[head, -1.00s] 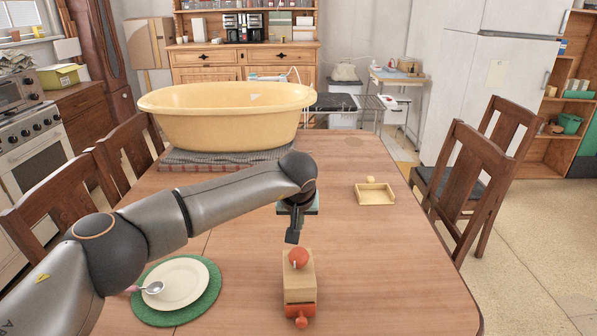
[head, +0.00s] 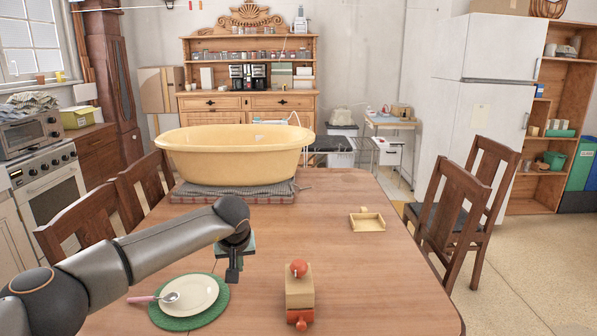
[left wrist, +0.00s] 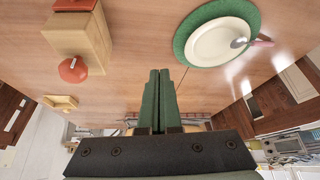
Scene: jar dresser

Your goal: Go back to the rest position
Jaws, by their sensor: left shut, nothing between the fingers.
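My left gripper (head: 233,276) is shut and empty above the wooden table (head: 340,225), just beyond the plate. In the left wrist view its green fingers (left wrist: 157,100) lie together with nothing between them. A small wooden box with red knobs (head: 299,290) stands on the table to the right of the gripper, apart from it; it also shows in the left wrist view (left wrist: 85,35). My right gripper is not in view.
A plate (head: 190,295) with a spoon (head: 160,297) lies on a green mat (head: 221,305). A yellow tub (head: 235,155) stands on a folded cloth (head: 215,193) at the far left of the table. A small wooden tray (head: 367,223) lies at right. Chairs (head: 450,225) flank the table.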

